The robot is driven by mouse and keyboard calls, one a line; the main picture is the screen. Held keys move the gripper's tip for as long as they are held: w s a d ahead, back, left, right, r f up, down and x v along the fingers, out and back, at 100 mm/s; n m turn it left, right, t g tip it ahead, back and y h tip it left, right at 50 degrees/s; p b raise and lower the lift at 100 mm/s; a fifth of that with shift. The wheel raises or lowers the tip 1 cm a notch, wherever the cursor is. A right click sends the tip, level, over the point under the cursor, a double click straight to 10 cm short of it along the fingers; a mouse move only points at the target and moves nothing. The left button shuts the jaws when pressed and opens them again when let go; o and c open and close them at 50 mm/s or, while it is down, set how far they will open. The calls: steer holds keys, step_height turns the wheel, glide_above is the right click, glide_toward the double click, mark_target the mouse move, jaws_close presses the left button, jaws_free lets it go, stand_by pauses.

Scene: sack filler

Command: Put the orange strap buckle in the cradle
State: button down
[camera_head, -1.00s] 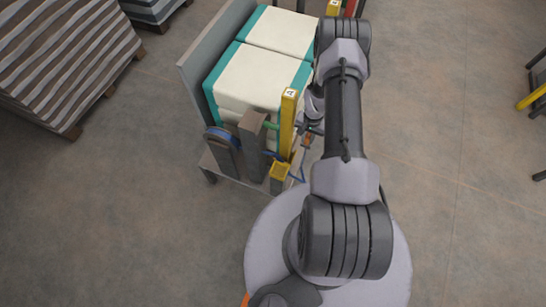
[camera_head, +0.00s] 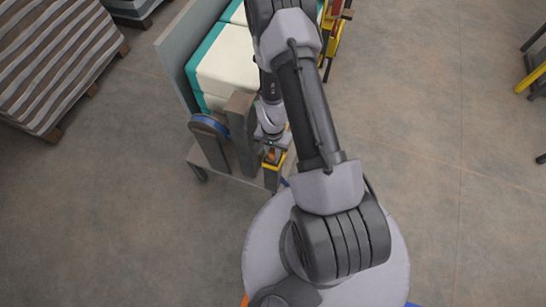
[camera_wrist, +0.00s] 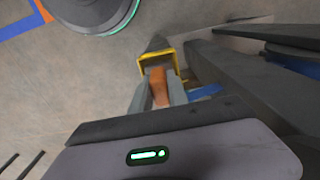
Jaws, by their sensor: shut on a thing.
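The orange strap buckle (camera_wrist: 158,86) is between the fingers of my gripper (camera_wrist: 160,92) in the wrist view, and the gripper is shut on it. The yellow-rimmed cradle (camera_wrist: 143,58) lies just beyond the buckle in that view. In the head view the cradle (camera_head: 271,165) sits at the front of the grey stand. My gripper (camera_head: 270,152) is right over it there, with a small bit of orange showing. I cannot tell whether the buckle is inside the rim or above it.
A grey post (camera_head: 242,132) and a dark unit with a blue strap (camera_head: 208,138) stand left of the cradle. White and teal sacks (camera_head: 226,66) lie behind. A loaded pallet (camera_head: 50,60) is at far left.

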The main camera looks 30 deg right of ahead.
step_height(320, 180, down, 2)
steer(key=shift+f+b, duration=0.2)
steer(key=shift+b, duration=0.3)
steer(key=shift+r+p, duration=0.3)
steer(key=shift+f, duration=0.2)
steer(key=c, duration=1.3)
jaws_free()
step_height(320, 180, up, 13)
steer(key=p, duration=1.2)
steer(key=shift+f, duration=0.3)
